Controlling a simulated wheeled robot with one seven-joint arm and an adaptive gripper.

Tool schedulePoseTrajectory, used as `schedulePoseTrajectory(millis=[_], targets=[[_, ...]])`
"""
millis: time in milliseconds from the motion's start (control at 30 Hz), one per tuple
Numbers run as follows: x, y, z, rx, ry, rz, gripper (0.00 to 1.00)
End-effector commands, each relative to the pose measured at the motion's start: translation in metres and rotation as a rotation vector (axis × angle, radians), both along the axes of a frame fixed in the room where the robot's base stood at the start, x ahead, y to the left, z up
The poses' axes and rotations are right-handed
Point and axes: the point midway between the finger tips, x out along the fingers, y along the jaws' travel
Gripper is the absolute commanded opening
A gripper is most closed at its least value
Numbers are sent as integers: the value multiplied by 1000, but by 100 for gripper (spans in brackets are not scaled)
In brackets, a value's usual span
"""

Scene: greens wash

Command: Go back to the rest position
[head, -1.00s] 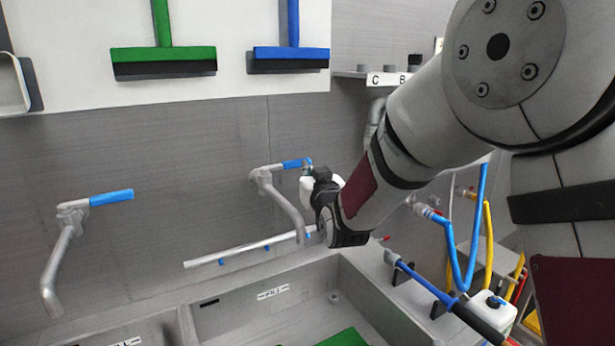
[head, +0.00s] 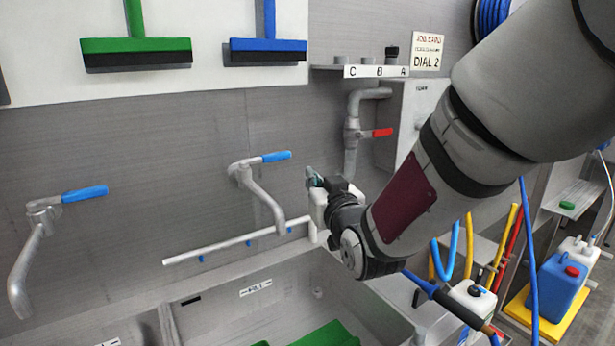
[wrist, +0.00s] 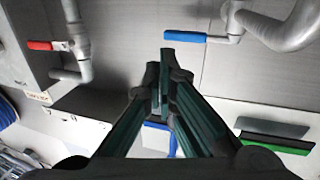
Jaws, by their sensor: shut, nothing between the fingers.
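My gripper (head: 315,177) is raised in front of the grey back wall, above the right end of the sink. In the wrist view my gripper (wrist: 167,62) shows dark green fingers closed together with nothing between them. The blue-handled tap (head: 262,190) is on the wall just left of my gripper in the head view, apart from it. The red-handled valve (head: 378,132) is on a grey pipe to its upper right. A white body shows partly behind my wrist, and my arm hides the rest of it.
The sink (head: 280,300) lies below with green material (head: 325,335) in it. Another blue-handled tap (head: 55,215) is at left. Green (head: 137,50) and blue (head: 268,48) squeegees hang above. A shelf marked C, B, A (head: 375,71) and blue and white jugs (head: 563,285) are at right.

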Motion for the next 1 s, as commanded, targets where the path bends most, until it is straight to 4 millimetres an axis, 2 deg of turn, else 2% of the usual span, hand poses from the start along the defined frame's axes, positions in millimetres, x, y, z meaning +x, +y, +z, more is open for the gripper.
schedulePoseTrajectory(millis=[167,267,467,667,800,1000], targets=[[-9,-20,5,-24,69,-24,0],[-23,-42,6,-55,165,-53,0],[-73,-92,0,-115,397,-117,0],[-146,-138,-11,-160,634,-182,0],[-207,-165,-22,-182,804,-227,0],[-292,-189,-36,-195,1015,-277,0]])
